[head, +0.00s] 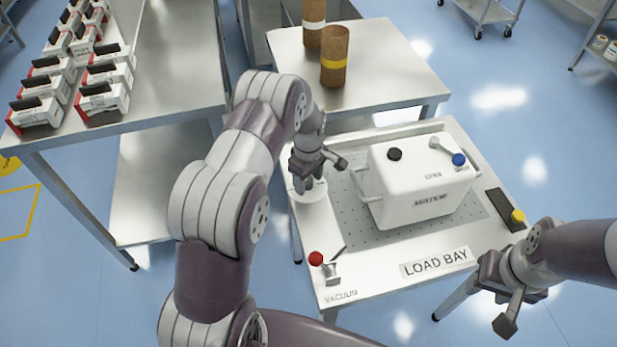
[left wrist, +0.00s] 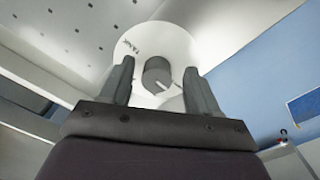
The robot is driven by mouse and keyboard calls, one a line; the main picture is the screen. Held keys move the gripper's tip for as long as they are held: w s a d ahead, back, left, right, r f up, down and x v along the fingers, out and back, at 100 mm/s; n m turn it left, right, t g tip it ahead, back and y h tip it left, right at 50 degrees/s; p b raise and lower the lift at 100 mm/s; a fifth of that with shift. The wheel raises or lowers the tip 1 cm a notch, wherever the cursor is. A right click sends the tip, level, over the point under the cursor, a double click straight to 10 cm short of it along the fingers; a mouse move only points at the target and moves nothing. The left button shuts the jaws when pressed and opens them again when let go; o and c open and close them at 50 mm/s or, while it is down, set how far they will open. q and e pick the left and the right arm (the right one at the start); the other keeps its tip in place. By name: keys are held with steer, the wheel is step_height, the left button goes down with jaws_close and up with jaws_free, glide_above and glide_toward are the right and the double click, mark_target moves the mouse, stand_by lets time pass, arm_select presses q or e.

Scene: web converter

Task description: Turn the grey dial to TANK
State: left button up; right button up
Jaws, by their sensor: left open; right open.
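The grey dial (left wrist: 156,76) shows in the left wrist view on a round white plate (left wrist: 150,38). A TANK label (left wrist: 130,47) is on the plate's upper left. The dial's pale pointer mark points to the lower right, away from TANK. My left gripper (left wrist: 159,66) is open, with one finger on each side of the dial; I cannot tell whether they touch it. In the head view my left gripper (head: 303,184) is over the white plate (head: 318,193) and hides the dial. My right gripper (head: 492,290) is open and empty, beyond the bench's right front corner.
A white box-shaped unit (head: 418,185) with side handles stands right of the dial. A red-knobbed lever (head: 316,259) labelled VACUUM is at the front left, a yellow knob (head: 518,216) at the right. Steel tables with cartons (head: 105,98) and brown rolls (head: 334,60) stand behind.

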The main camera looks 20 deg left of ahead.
arm_select(q)
steer(key=shift+w+a+f, duration=0.2)
steer(key=shift+a+f, duration=0.05)
steer(key=shift+w, duration=0.1)
steer(key=c, duration=1)
arm_select(e)
steer(key=shift+w+a, duration=0.35)
steer(key=shift+w, duration=0.05)
